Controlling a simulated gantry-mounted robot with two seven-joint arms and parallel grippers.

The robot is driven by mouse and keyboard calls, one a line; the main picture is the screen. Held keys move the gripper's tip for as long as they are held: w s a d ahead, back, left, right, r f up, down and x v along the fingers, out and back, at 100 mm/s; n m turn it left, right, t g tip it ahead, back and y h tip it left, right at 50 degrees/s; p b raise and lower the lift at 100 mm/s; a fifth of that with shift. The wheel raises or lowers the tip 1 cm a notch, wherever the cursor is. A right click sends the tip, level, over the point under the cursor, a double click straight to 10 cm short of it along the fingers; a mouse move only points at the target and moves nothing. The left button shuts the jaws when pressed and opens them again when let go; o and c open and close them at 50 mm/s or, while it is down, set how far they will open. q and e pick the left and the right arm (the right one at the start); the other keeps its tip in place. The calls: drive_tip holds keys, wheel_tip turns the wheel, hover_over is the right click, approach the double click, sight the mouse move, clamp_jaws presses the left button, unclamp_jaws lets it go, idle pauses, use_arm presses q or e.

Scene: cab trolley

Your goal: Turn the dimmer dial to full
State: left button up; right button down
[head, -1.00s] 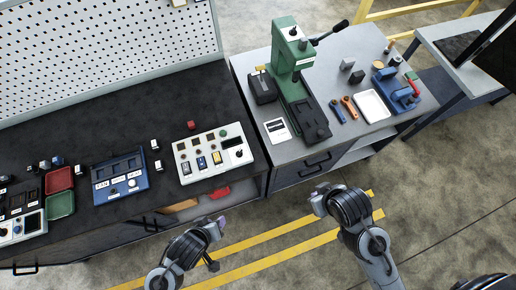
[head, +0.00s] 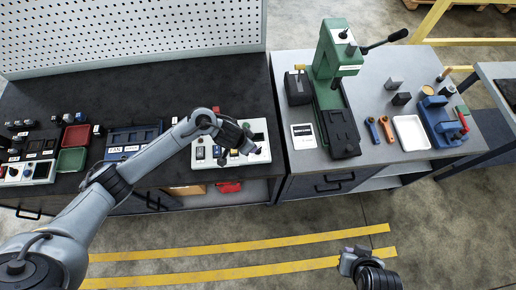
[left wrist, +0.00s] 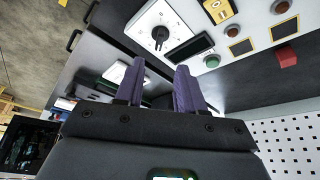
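The dimmer dial (left wrist: 159,36) is a black pointer knob on a white scale plate, seen at the top of the left wrist view. It sits on a white control panel (left wrist: 258,20), which also shows in the head view (head: 200,163). My left gripper (left wrist: 160,67) is open and empty. Its two purple fingers are apart and point toward the panel, below the dial in the wrist picture and not touching it. In the head view my left gripper (head: 248,145) hangs over the panel's right part and hides much of it. My right gripper (head: 352,258) is low over the floor; its fingers are unclear.
Beside the dial are a dark display (left wrist: 190,48), a green button (left wrist: 211,61) and a yellow switch (left wrist: 218,10). A red block (left wrist: 287,56) is at the panel's far edge. A green press (head: 338,60) stands on the grey bench to the right. The dark bench behind the panel is clear.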

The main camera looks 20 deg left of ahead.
use_arm(q)
drive_tip(key=b+x, duration=0.1)
drive_tip(key=x, duration=0.7)
drive_tip(key=shift+b, duration=0.35)
drive_tip(key=shift+x, duration=0.8)
clamp_jaws()
